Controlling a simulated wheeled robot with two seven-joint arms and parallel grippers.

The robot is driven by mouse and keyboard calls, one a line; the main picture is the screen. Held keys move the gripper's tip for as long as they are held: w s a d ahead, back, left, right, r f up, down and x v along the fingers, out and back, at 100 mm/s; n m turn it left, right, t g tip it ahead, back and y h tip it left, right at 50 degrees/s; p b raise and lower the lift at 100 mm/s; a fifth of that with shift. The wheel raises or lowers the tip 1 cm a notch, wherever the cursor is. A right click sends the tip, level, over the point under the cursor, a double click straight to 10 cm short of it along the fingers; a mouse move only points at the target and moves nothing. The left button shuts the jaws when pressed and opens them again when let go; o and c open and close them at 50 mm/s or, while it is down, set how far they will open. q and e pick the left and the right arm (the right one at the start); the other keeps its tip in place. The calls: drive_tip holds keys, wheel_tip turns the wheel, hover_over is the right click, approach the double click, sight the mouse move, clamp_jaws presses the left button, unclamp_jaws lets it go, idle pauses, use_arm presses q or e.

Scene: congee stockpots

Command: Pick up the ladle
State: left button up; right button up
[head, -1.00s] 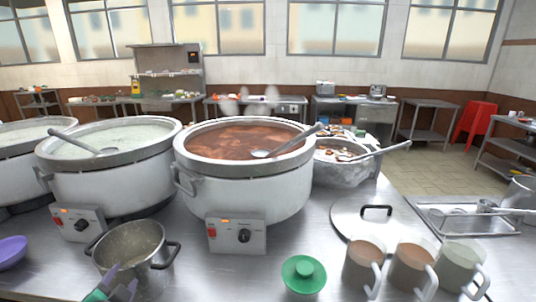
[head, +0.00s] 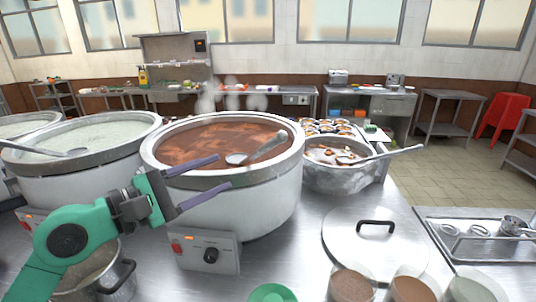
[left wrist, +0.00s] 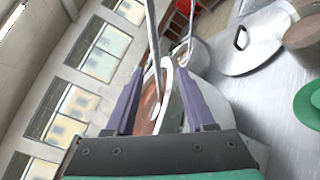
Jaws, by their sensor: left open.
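A metal ladle (head: 268,146) lies in the middle stockpot (head: 255,190) of reddish-brown soup, its scoop at the surface and its handle sloping up over the right rim. My left gripper (head: 221,172) is open and empty, over the near left side of this pot, its fingers pointing right toward the ladle. In the left wrist view, a long ladle handle (left wrist: 153,45) shows in the gap between the two purple fingers (left wrist: 158,75), beyond their tips and not gripped. My right gripper is not in view.
A second ladle (head: 55,152) rests in the white congee pot (head: 110,175) on the left. Another ladle (head: 385,154) leans out of a metal bowl (head: 335,177) on the right.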

sight(257, 152)
use_arm(q)
drive_tip(key=p+x, duration=0.4)
drive_tip(key=x, duration=0.1)
drive_tip(key=r+p+x, duration=0.1)
drive_tip(key=p+x, duration=0.1)
drive_tip(key=shift+w+d, duration=0.2)
drive_tip(key=shift+d, duration=0.05)
drive_tip(key=p+x, duration=0.3)
drive_tip(key=x, duration=0.1)
drive_tip(key=shift+w, duration=0.25)
drive_tip(key=shift+w+d+f, duration=0.1)
drive_tip(key=shift+d+f, duration=0.05)
drive_tip(key=shift+c, duration=0.2)
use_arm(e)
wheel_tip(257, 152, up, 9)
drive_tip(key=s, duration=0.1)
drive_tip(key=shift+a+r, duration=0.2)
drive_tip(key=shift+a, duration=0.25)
use_arm(q)
clamp_jaws()
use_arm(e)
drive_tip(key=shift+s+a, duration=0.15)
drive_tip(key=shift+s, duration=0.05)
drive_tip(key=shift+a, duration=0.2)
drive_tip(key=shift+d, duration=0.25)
